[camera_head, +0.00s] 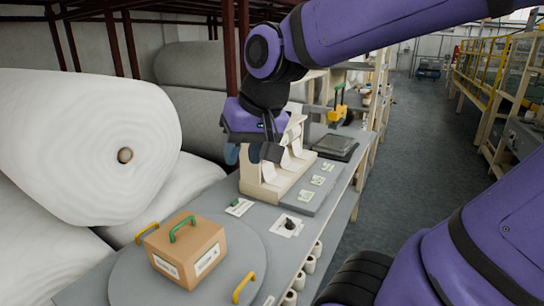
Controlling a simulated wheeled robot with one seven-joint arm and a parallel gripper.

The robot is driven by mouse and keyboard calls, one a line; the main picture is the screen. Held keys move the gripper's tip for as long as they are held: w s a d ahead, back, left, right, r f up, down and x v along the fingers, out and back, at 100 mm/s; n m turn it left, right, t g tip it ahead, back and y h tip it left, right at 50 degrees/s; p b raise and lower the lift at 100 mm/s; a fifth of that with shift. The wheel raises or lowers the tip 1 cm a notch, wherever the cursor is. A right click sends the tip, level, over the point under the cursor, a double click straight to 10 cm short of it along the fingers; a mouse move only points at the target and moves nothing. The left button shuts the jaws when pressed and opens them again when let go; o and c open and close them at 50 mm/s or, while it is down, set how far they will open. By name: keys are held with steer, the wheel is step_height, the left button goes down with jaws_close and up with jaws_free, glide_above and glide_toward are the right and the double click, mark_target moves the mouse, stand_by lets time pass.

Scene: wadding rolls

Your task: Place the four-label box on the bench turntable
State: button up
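The brown box (187,252) sits upright on the round grey bench turntable (225,240), a little left of its middle. It has a green handle (183,228) on top and white labels on the two sides facing me; its far sides are hidden. The turntable has one yellow handle (243,288) at its front right and another (147,233) at its back left. My gripper (252,154) points down above the bench, behind and to the right of the box and well apart from it. Its fingers look spread, with nothing visible between them.
A beige stand (262,184) with white strips is close to my gripper. Small label cards (239,207) and a dark knob (289,224) lie between it and the turntable. Large white wadding rolls (80,135) crowd the left. The aisle floor (410,135) is clear at right.

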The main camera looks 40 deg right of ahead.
steer(key=s+n+h, duration=0.1)
steer(key=s+n, duration=0.2)
steer(key=s, duration=0.3)
steer(key=shift+s+d+r+t, duration=0.35)
steer(key=shift+r+t, duration=0.05)
steer(key=shift+r, duration=0.05)
stand_by(0.6)
